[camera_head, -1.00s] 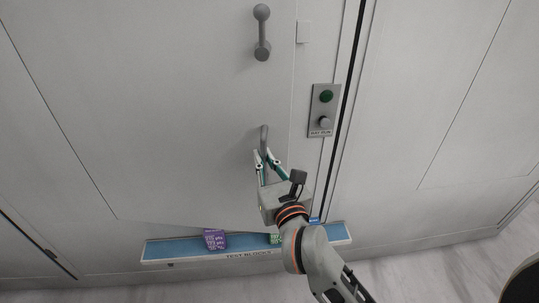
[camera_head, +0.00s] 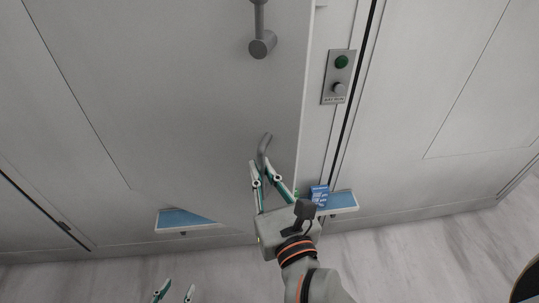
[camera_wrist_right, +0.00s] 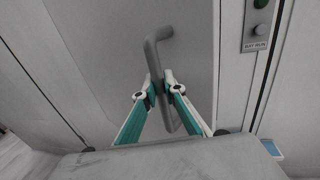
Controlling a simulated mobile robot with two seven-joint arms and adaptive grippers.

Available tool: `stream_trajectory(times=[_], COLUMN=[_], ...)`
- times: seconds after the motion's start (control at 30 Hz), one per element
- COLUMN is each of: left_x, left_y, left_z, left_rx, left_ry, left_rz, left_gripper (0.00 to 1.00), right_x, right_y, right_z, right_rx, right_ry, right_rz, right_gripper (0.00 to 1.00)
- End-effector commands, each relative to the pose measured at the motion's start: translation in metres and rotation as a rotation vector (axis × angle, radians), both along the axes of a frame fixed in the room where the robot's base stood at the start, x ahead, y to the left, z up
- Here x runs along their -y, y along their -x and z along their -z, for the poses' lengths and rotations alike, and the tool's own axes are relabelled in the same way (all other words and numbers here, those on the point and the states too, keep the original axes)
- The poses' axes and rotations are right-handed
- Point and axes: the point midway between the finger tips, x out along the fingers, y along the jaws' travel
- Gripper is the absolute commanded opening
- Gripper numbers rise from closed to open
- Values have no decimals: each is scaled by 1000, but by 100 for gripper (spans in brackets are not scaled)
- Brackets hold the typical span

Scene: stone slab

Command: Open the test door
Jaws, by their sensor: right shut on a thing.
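The test door (camera_head: 170,110) is a large pale grey panel. Its right edge stands out from the frame and its lower part covers the middle of the blue ledge, so it is partly open. A grey bent lower handle (camera_head: 266,141) is on the door near that edge. My right gripper (camera_head: 260,163) is shut on this handle; in the wrist view the fingertips (camera_wrist_right: 160,84) close around the handle bar (camera_wrist_right: 152,46). My left gripper (camera_head: 180,287) is at the bottom edge of the head view, fingers apart and empty, away from the door.
A grey upper handle (camera_head: 262,43) is higher on the door. A control plate (camera_head: 337,77) with a green button and a knob is on the frame to the right. The blue ledge (camera_head: 344,201) shows on both sides of the door, with a blue block (camera_head: 319,195) at right. Floor is clear below.

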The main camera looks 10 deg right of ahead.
Motion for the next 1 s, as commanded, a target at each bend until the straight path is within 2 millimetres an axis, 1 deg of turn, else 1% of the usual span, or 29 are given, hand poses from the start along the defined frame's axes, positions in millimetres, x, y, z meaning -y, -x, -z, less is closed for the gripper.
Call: stream_trajectory(times=[0.03, 0.2, 0.4, 0.6, 0.93, 0.97, 1.0], left_x=[0, 0, 0, 0, 0, 0, 0], left_y=[1, 3, 4, 5, 5, 5, 5], left_z=[5, 13, 19, 21, 21, 21, 21], left_rx=[-3, -7, -12, -14, -14, -14, -14], left_ry=[0, 0, 0, 0, 0, 0, 0], left_rz=[0, 0, 1, 1, 1, 0, 1], left_gripper=[40, 40, 40, 40, 40, 40, 40], right_x=[-7, -23, -37, -43, -43, -43, -43], right_y=[9, 32, 49, 55, 56, 56, 56], right_z=[3, 3, 2, 0, 0, 0, 0], right_rx=[-5, -3, -2, 0, 0, 0, 0], right_ry=[-3, -2, -1, 1, 1, 1, 1], right_rz=[-3, -2, -2, -1, -1, -1, -1], right_gripper=[0, 0, 0, 0, 0, 18, 27])
